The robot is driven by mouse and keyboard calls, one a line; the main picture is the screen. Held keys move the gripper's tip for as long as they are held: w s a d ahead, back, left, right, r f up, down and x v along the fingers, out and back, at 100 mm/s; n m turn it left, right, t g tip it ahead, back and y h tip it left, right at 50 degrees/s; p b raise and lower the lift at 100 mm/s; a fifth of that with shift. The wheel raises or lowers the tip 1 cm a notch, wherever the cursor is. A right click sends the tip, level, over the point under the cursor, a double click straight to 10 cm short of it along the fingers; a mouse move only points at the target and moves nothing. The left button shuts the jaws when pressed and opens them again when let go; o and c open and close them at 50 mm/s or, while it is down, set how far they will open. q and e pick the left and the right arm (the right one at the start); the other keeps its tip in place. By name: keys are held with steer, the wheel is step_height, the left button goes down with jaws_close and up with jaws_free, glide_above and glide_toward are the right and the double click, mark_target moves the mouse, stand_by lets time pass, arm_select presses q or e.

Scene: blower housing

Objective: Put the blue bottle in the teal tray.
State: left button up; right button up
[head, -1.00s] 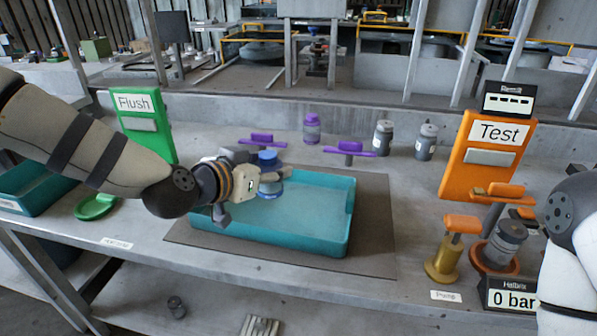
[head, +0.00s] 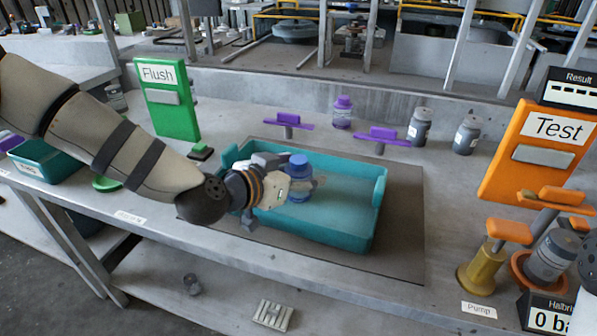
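The blue bottle (head: 299,163) stands upright over the middle of the teal tray (head: 340,237). Its base shows against the tray's inside; I cannot tell whether it rests on the floor or hangs just above it. My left gripper (head: 312,183) reaches in over the tray's left part, its fingers at the bottle's middle and partly covering it. Whether the fingers press on the bottle or stand slightly apart is too small to tell.
The tray lies on a dark mat (head: 408,240). Purple-handled valves (head: 288,122), a purple bottle (head: 342,112) and grey bottles (head: 419,127) stand behind it. A green Flush panel (head: 167,100) is left; an orange Test panel (head: 540,155) and a pump (head: 484,265) are right.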

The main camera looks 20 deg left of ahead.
arm_select(q)
steer(key=shift+r, duration=0.1)
steer(key=p+v, duration=0.2)
steer(key=v, duration=1)
steer(key=shift+p, duration=0.3)
arm_select(e)
steer(key=shift+t, duration=0.8)
steer(key=w+r, duration=0.3)
steer(key=shift+w+r, duration=0.15)
steer(key=shift+w, duration=0.15)
